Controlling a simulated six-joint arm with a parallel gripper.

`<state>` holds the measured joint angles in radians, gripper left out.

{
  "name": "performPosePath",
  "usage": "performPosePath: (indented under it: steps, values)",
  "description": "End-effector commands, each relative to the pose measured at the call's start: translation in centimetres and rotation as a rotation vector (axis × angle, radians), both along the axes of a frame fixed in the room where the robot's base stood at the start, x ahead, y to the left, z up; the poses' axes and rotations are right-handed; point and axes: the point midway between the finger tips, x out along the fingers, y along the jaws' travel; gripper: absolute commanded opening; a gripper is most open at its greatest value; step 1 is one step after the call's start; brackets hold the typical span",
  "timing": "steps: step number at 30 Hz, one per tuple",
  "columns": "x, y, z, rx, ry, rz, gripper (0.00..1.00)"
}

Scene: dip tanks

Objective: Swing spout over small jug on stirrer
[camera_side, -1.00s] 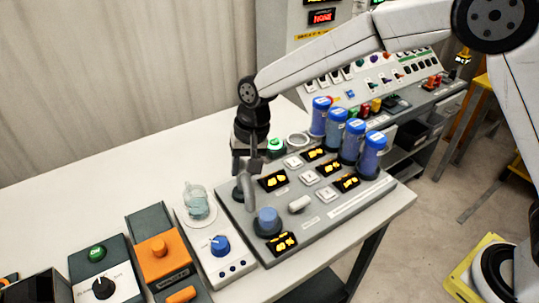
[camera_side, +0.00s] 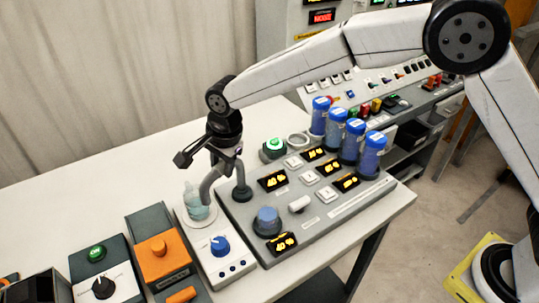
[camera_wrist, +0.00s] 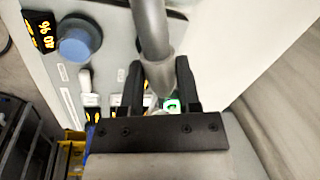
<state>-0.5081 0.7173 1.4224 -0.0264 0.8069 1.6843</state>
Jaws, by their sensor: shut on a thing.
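The spout (camera_side: 208,185) is a grey bent pipe rising from a dark round base on the dosing panel. It now arches leftward, its outlet hanging in front of the right side of the small jug (camera_side: 193,208). The small clear jug holds pale blue liquid and stands on the white stirrer (camera_side: 222,262), which has a blue knob. My gripper (camera_side: 203,158) is at the top of the spout, tilted. In the wrist view the grey pipe (camera_wrist: 151,30) runs between the two black fingers (camera_wrist: 160,88), which are shut on it. Whether the outlet is exactly above the jug's mouth I cannot tell.
The grey panel (camera_side: 330,217) carries lit displays, switches and a blue knob (camera_side: 267,219). Several blue cylinders (camera_side: 334,131) stand at its back right. An orange-topped device (camera_side: 158,255) sits left of the stirrer. The white table behind the jug is clear.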

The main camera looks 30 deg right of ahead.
Motion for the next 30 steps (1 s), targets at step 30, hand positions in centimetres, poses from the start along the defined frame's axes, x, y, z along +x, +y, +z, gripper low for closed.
performPosePath:
  steps: [30]
  values:
    - [2.7,0.6,0.3,0.005,-0.007,-0.43,0.0]
